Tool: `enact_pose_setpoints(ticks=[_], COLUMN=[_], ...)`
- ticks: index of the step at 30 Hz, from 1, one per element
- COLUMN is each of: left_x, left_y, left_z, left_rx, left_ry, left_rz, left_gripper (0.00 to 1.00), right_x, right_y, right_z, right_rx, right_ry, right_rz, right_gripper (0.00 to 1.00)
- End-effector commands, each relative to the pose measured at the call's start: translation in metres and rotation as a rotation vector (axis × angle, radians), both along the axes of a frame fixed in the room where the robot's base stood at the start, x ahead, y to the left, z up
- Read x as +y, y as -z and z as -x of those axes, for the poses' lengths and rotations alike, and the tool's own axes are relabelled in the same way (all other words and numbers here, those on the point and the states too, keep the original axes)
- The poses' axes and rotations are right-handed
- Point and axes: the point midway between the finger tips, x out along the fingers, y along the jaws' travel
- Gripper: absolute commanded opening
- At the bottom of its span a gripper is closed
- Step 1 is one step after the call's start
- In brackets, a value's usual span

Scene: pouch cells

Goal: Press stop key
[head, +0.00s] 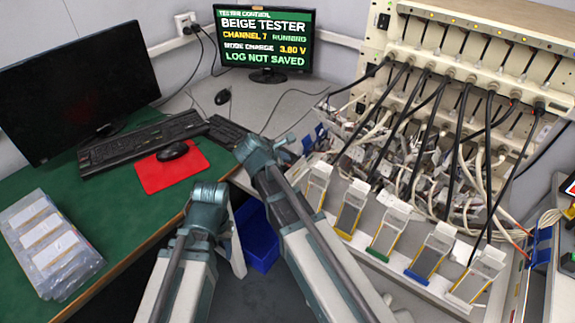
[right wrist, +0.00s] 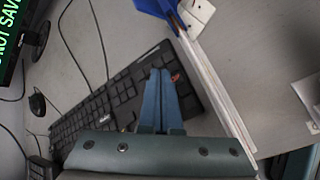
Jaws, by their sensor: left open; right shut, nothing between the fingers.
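The tester screen (head: 265,40) reads "BEIGE TESTER, CHANNEL 7 RUNNING, MODE CHARGE 3.80 V, LOG NOT SAVED". A black keyboard (head: 228,131) lies on the grey bench below it, partly hidden by my right arm. In the right wrist view the same keyboard (right wrist: 122,97) runs diagonally. My right gripper (right wrist: 161,72) is shut and empty, its tips over the keyboard's right end. A small reddish key (right wrist: 175,77) shows beside the tips; its label is unreadable. I cannot tell whether the tips touch a key. My left arm shows in the head view, but its fingers do not.
A green desk at left holds a dark monitor (head: 72,90), another keyboard (head: 140,143), a mouse on a red mat (head: 172,176) and bagged pouches (head: 48,245). A cabled tester rack (head: 480,60) and several cell holders (head: 391,228) stand right. A blue bin (head: 258,238) is below.

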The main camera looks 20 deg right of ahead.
Motion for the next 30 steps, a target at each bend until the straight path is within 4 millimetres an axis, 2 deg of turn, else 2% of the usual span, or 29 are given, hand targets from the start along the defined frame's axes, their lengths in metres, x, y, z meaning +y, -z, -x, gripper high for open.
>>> enact_pose_setpoints(ticks=[16,30], left_x=[0.0,0.0], left_y=[0.0093,0.0094], left_z=[0.0,0.0], left_rx=[0.0,0.0], left_ry=[0.0,0.0], left_rz=[0.0,0.0], left_gripper=[0.5,0.5], right_x=[0.0,0.0], right_y=[0.0092,0.0093], right_z=[0.0,0.0001], right_rx=[0.0,0.0], right_ry=[0.0,0.0], right_rz=[0.0,0.0], right_gripper=[0.0,0.0])
